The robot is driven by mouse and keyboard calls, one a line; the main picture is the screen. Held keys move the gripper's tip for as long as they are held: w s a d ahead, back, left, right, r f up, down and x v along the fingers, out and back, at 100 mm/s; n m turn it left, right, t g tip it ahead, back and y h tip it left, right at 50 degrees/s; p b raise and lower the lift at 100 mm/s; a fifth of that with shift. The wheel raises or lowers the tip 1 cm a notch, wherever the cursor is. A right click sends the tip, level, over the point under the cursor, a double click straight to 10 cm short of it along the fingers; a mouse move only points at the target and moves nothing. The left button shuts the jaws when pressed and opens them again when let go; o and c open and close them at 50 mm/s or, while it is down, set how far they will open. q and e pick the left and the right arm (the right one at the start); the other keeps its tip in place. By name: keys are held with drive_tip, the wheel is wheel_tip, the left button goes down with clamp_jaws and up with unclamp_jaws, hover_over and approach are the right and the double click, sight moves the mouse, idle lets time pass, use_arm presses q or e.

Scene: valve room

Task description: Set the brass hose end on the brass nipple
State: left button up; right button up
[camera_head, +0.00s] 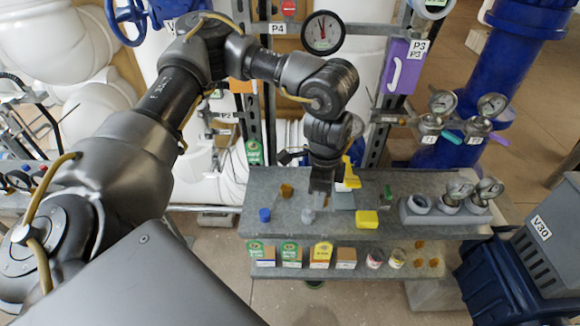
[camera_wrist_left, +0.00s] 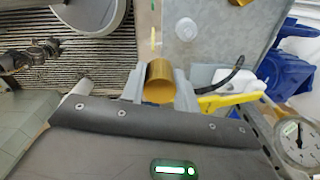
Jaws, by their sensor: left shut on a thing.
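My left gripper (camera_head: 321,188) is over the grey bench, pointing down. In the left wrist view, its fingers (camera_wrist_left: 160,88) are shut on a gold-brown brass cylinder (camera_wrist_left: 159,78), which looks like the brass hose end. In the head view the gripper hides this piece. A small brass piece (camera_head: 287,190) stands on the bench left of the gripper, perhaps the brass nipple. A brass piece also shows at the top edge of the left wrist view (camera_wrist_left: 240,2); I cannot tell if it is the same one. My right gripper is not in view.
On the grey bench (camera_head: 260,225) stand a blue cap (camera_head: 264,214), a pale knob (camera_head: 308,215), a yellow block (camera_head: 367,219) and a grey gauge block (camera_head: 440,213). A yellow-handled item (camera_head: 350,174) is close beside the gripper. Small boxes (camera_head: 320,255) line the lower shelf.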

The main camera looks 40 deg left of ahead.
use_arm(q)
drive_tip(key=w+a+f+m+b, duration=0.1)
drive_tip(key=w+a+f+m, duration=0.1)
drive_tip(key=a, duration=0.3)
drive_tip(key=w+a+f+m+b, duration=0.1)
drive_tip(key=w+a+f+m, duration=0.1)
drive_tip(key=a+m, duration=0.2)
drive_tip(key=w+a+f+m+b, duration=0.2)
drive_tip(key=a+m, duration=0.1)
drive_tip(key=a, duration=0.4)
drive_tip(key=shift+w+a+f, duration=0.1)
drive_tip(key=shift+w+f, duration=0.1)
drive_tip(key=shift+f, duration=0.05)
drive_tip(key=shift+f+m+b, duration=0.3)
drive_tip(key=shift+f+b, duration=0.1)
drive_tip(key=shift+f, duration=0.65)
drive_tip(key=shift+p, duration=0.35)
drive_tip(key=shift+f, duration=0.4)
drive_tip(key=shift+p, duration=0.35)
idle(0.5)
